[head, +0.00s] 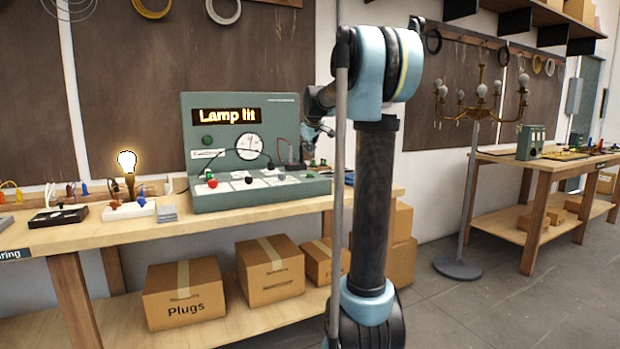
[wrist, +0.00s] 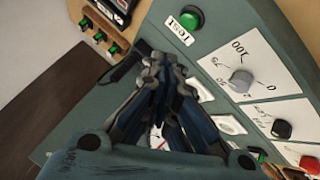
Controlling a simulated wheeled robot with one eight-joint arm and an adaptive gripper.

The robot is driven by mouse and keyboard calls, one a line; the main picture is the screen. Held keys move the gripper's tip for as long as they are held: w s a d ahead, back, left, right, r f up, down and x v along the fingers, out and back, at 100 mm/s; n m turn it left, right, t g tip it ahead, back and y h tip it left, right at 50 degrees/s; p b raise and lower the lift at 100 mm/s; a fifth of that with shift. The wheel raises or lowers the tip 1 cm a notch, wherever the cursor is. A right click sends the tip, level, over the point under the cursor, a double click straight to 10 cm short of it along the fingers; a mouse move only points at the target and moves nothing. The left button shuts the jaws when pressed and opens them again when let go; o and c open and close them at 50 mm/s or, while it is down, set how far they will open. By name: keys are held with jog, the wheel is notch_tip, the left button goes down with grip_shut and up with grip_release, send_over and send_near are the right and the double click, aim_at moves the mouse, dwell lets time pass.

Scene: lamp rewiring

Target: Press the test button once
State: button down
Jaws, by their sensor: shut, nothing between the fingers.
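The test button (wrist: 191,18) is a round green cap in a dark ring on the grey-green tester panel (head: 262,202). The white "Test" label (wrist: 180,31) is beside it. My gripper (wrist: 163,68) is shut and empty over the panel in the wrist view. Its fingertips appear below and left of the button in the picture, apart from it. In the head view my gripper (head: 318,131) is at the panel's right end, partly behind my arm. The tester's display (head: 227,115) reads "Lamp lit", and the bulb (head: 127,161) at left glows.
A grey knob (wrist: 241,81) on a 0–100 scale, a black knob (wrist: 282,129) and a red knob (wrist: 309,163) line the panel. Several green connectors (wrist: 100,37) lie beyond its edge. Boxes (head: 185,291) fill the shelf below the bench.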

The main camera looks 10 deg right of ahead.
jog(key=shift+n+t, duration=0.3)
jog(key=w, duration=0.2)
jog(key=w+r, duration=0.1)
jog(key=w, duration=0.1)
jog(key=shift+r, duration=0.1)
send_over(310, 175)
jog(key=w, duration=0.2)
jog(key=shift+s+a+f, duration=0.1)
jog(key=shift+a+f, duration=0.05)
jog(key=shift+f, duration=1.3)
jog(key=shift+s+a+f, duration=0.1)
jog(key=shift+f, duration=1.4)
jog(key=shift+s+a+f, duration=0.1)
jog(key=shift+a+f, duration=0.05)
jog(key=shift+f, duration=1.3)
jog(key=shift+f, duration=0.1)
jog(key=shift+f, duration=0.3)
jog(key=shift+f, duration=0.35)
jog(key=shift+r, duration=0.8)
